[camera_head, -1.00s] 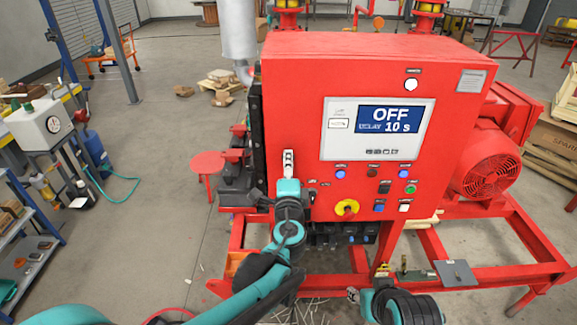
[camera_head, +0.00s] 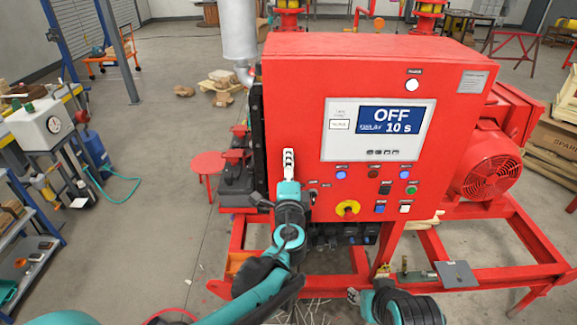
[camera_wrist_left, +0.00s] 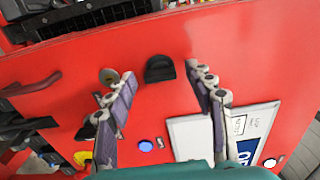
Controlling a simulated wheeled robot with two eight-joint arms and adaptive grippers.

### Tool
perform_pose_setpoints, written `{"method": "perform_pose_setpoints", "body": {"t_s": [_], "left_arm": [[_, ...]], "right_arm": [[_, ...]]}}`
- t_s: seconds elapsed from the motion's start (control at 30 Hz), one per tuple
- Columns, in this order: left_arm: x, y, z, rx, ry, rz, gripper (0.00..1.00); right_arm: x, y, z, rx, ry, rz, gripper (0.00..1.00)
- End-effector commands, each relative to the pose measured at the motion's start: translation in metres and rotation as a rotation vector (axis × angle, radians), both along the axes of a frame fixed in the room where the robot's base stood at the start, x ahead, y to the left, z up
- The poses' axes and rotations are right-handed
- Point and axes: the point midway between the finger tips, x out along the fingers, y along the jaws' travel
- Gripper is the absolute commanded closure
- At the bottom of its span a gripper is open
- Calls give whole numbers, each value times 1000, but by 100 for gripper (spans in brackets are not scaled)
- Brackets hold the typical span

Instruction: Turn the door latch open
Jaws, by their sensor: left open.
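The red control cabinet (camera_head: 300,90) stands shut in the head view. In the left wrist view a black half-round latch knob (camera_wrist_left: 160,69) sits on its red door, with a round metal key lock (camera_wrist_left: 108,77) beside it. My left gripper (camera_wrist_left: 160,88) is open, with one finger on each side of the knob; I cannot tell whether either touches it. In the head view my left gripper (camera_head: 289,160) is at the cabinet's left front edge and hides the knob. My right gripper (camera_head: 353,295) is low in front of the skid frame, its fingers too small to read.
The door carries a display panel (camera_head: 378,130) reading OFF, several buttons and a yellow rotary knob (camera_head: 347,208), just right of my left gripper. A red motor (camera_head: 487,165) is at the right. The red skid frame (camera_head: 500,275) runs below.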

Motion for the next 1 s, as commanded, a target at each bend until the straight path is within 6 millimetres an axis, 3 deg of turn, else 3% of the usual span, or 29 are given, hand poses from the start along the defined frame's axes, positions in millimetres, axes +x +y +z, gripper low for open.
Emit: {"method": "perform_pose_setpoints", "body": {"t_s": [0.5,0.7,1.0], "left_arm": [[-100,0,-1,-1,0,-2,47],[-113,1,-1,-1,0,1,47],[-113,1,0,-1,0,1,47]], "right_arm": [[0,0,0,0,0,0,60],[0,0,0,0,0,0,60],[0,0,0,0,0,0,60]]}}
